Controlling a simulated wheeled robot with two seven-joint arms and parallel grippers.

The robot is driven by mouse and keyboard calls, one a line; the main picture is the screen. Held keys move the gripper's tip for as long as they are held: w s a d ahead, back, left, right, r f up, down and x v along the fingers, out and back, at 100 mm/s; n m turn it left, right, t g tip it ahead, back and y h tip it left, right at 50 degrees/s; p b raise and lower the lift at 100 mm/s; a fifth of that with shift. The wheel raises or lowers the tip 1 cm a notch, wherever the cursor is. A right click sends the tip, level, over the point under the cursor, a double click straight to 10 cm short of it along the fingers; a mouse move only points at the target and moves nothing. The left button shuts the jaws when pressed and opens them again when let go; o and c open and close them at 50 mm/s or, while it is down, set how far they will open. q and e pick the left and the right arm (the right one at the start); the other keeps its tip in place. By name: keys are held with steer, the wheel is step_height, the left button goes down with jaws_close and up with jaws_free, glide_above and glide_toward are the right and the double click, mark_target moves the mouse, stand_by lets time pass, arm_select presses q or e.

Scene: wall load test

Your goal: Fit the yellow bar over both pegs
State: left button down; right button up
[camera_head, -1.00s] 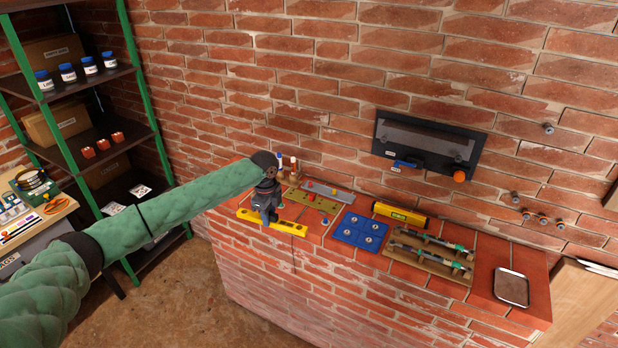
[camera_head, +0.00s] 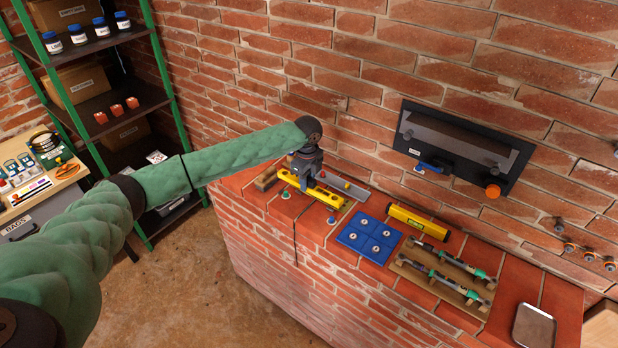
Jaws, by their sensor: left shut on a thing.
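The yellow bar (camera_head: 326,196) is in my left gripper (camera_head: 305,181), over the left part of the brick ledge. It slants from upper left to lower right. My left gripper is shut on it near its middle, pointing down. The bar lies in front of the grey strip (camera_head: 352,191) and covers most of the olive board seen there earlier. I cannot make out the two pegs under the bar, nor whether the bar touches or sits around them. My right gripper is out of view.
A blue plate (camera_head: 368,239) with round fittings, a yellow spirit level (camera_head: 417,223) and a wooden rack (camera_head: 442,275) with rods stand to the right. A small blue knob (camera_head: 331,220) is near the bar. A dark panel (camera_head: 460,148) with an orange knob hangs on the wall.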

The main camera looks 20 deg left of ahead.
arm_select(q)
steer(key=f, duration=0.2)
steer(key=shift+w+d+f, duration=0.1)
steer(key=shift+w+f, duration=0.2)
steer(key=shift+f, duration=0.05)
steer(key=shift+s+f+b, duration=0.25)
steer(key=shift+f+b, duration=0.6)
steer(key=shift+w+f, duration=0.1)
steer(key=shift+f, duration=1)
steer(key=shift+a+f, duration=0.2)
steer(key=shift+a, duration=0.15)
steer(key=shift+w, duration=0.1)
steer(key=shift+f, duration=0.75)
